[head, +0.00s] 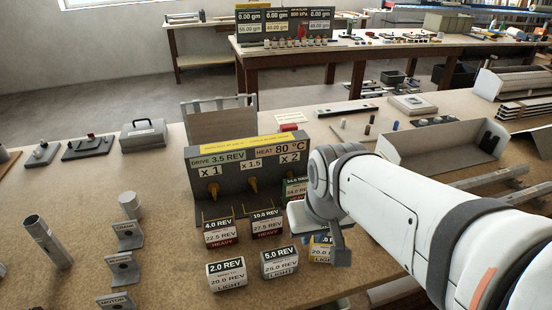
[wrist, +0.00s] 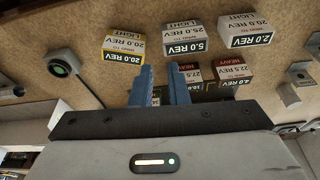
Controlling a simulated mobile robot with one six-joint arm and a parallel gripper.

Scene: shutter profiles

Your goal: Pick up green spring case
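A small case with a green label (head: 295,189) stands beside the right end of the grey drive panel. In the head view my wrist is above and just right of the green-labelled case; the fingers are hardly visible there.
Red-labelled cases (head: 267,225) and (head: 220,232) stand before the panel (head: 249,170). White-labelled cases (head: 226,274) and (head: 280,263) and a yellow-labelled case (wrist: 125,48) are nearer the front edge. Grey brackets (head: 127,234) stand left. A grey tray (head: 440,163) is right.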

